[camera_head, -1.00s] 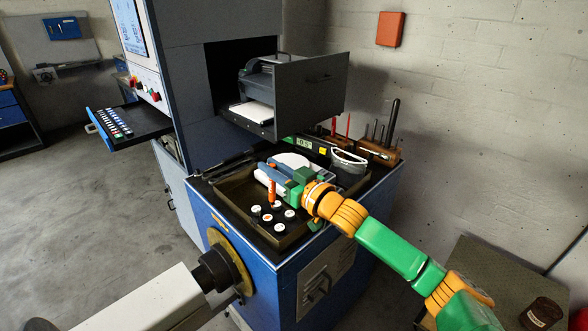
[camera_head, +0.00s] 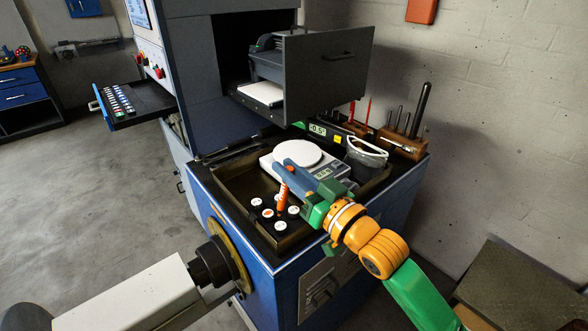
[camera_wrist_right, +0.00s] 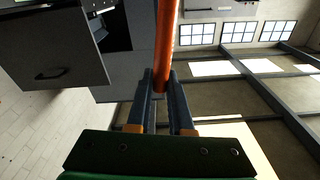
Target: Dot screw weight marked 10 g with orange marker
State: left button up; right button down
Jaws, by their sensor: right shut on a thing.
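My right gripper (camera_head: 288,172) is shut on an orange marker (camera_head: 282,200), held roughly upright with its lower end down among the screw weights. In the right wrist view the marker (camera_wrist_right: 167,40) stands between the two dark fingers (camera_wrist_right: 161,92). Several small dark screw weights with white tops sit in the tray (camera_head: 232,205); one (camera_head: 256,202) is at the left, one (camera_head: 293,210) at the right, one (camera_head: 281,225) in front. One white top (camera_head: 268,213) shows an orange-red mark. The labels are too small to read. Whether the marker's tip touches a weight cannot be told.
A white scale (camera_head: 297,153) stands behind the weights in the tray. A grey cup (camera_head: 367,155) and a wooden tool block (camera_head: 402,143) are at the back right. A keyboard shelf (camera_head: 135,118) juts out left.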

jog(key=shift+w+d+f+b, duration=0.15)
jog(key=shift+f+b, duration=0.35)
jog(key=shift+f, duration=0.65)
pick_arm(q)
notch_tip(320, 180, down, 2)
pick_arm(e)
jog(key=shift+r, duration=0.1)
pick_arm(q)
jog(key=shift+r, duration=0.1)
pick_arm(e)
jog(key=shift+r, duration=0.1)
jog(key=shift+p, duration=0.35)
pick_arm(q)
jog(key=shift+w+r, duration=0.1)
jog(key=shift+r, duration=0.05)
jog(key=shift+f+b, duration=0.6)
jog(key=shift+b, duration=0.05)
pick_arm(e)
jog(key=shift+f, duration=0.9)
pick_arm(q)
jog(key=shift+r, duration=0.25)
pick_arm(e)
notch_tip(320, 180, up, 7)
jog(key=p, duration=0.8)
jog(key=shift+r, duration=0.1)
pick_arm(q)
notch_tip(320, 180, up, 7)
jog(key=shift+r, duration=0.2)
